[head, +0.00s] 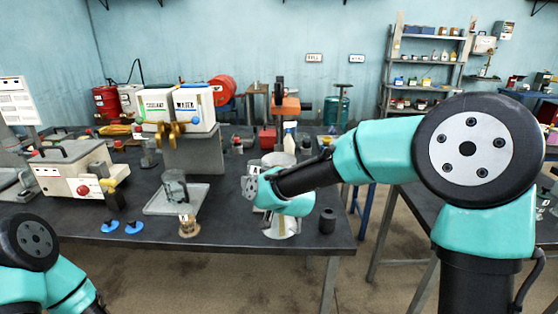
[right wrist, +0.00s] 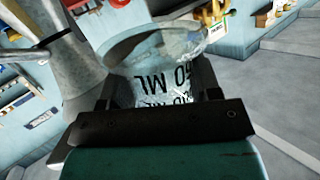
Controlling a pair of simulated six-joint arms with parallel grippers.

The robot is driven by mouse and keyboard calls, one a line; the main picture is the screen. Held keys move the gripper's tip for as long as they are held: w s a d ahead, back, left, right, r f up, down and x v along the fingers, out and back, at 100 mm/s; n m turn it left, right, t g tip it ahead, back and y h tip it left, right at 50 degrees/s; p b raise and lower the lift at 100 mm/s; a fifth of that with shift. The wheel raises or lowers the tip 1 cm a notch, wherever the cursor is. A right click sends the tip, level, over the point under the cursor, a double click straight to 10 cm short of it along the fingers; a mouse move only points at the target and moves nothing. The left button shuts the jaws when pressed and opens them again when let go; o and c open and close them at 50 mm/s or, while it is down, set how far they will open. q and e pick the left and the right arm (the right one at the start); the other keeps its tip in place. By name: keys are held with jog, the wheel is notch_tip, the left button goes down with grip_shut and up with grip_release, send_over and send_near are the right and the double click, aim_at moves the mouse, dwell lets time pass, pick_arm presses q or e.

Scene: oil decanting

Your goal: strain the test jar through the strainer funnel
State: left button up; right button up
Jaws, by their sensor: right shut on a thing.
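My right gripper (right wrist: 160,95) is shut on a clear glass jar (right wrist: 165,75) with black "50 ML" lettering, seen in the right wrist view. The lettering appears upside down there. In the head view my right gripper (head: 252,188) is over the front right of the bench, and the jar is hard to make out. A grey metal cone, likely the strainer funnel (right wrist: 62,45), is beside the jar in the wrist view. In the head view a pale round stand (head: 281,228) is partly hidden behind my right arm. My left arm shows at the lower left; its gripper is out of frame.
A glass jug (head: 174,188) stands on a grey tray (head: 160,208). A small amber jar (head: 188,228) is at the bench's front edge. Two blue pieces (head: 134,227) lie to its left. A black cylinder (head: 327,221) stands at the right corner. White containers (head: 180,108) stand behind.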

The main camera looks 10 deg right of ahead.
jog(key=shift+s+a+f, duration=0.1)
jog(key=shift+f, duration=0.25)
jog(key=shift+s+a+f+n+t, duration=0.1)
jog(key=shift+a+n+t, duration=0.1)
jog(key=shift+n, duration=0.25)
jog(key=shift+s+a+f+n+t, duration=0.1)
jog(key=shift+n+t, duration=0.1)
jog(key=shift+n, duration=0.25)
